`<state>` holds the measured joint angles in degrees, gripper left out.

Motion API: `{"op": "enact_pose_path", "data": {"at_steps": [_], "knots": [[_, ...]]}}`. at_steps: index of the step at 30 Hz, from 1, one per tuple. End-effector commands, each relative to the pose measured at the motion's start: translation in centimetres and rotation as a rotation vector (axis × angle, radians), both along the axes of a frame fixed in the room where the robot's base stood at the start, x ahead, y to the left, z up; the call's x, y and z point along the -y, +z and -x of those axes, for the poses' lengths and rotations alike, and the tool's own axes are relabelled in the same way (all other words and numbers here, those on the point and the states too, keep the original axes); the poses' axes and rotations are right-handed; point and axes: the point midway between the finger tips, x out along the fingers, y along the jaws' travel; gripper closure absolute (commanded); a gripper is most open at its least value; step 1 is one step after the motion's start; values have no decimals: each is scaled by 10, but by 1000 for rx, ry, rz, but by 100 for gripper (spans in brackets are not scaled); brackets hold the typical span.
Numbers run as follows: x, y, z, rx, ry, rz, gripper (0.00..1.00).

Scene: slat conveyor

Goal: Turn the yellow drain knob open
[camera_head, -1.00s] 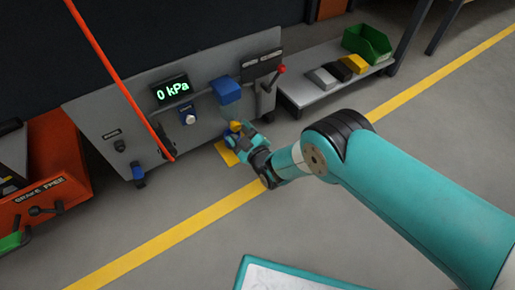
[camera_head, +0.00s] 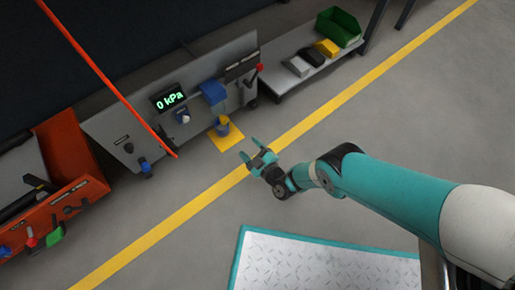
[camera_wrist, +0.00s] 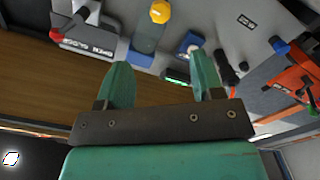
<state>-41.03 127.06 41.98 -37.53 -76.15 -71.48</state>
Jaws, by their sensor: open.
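The yellow drain knob (camera_head: 223,119) sits on a blue-grey cylindrical fitting low at the front of the grey panel (camera_head: 120,120), above a yellow floor patch (camera_head: 228,141). In the wrist view, the yellow knob (camera_wrist: 160,11) shows at the top edge, ahead of the space between my fingers. I cannot tell its turn angle. My gripper (camera_head: 249,149) is open and empty, apart from the knob, to its lower right in the head view. Both separated fingers of my gripper (camera_wrist: 160,61) show in the wrist view. The pressure display (camera_head: 168,99) reads 0 kPa.
A blue box (camera_head: 213,92) and a red-tipped lever (camera_head: 260,68) are on the panel. A low shelf (camera_head: 283,82) holds blocks and a green bin (camera_head: 338,27). An orange cart (camera_head: 75,150) stands left. A red-orange bar crosses the view. The floor around my gripper is clear.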

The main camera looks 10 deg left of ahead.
Motion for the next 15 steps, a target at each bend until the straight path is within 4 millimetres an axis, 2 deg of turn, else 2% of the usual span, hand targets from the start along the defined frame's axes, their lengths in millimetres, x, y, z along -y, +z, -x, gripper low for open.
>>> {"op": "enact_pose_path", "data": {"at_steps": [1, 6, 15], "knots": [[7, 7, 6, -2, -1, 1, 39], [21, 3, 18, -1, 0, 1, 39], [27, 1, 23, 1, 1, -1, 39]]}}
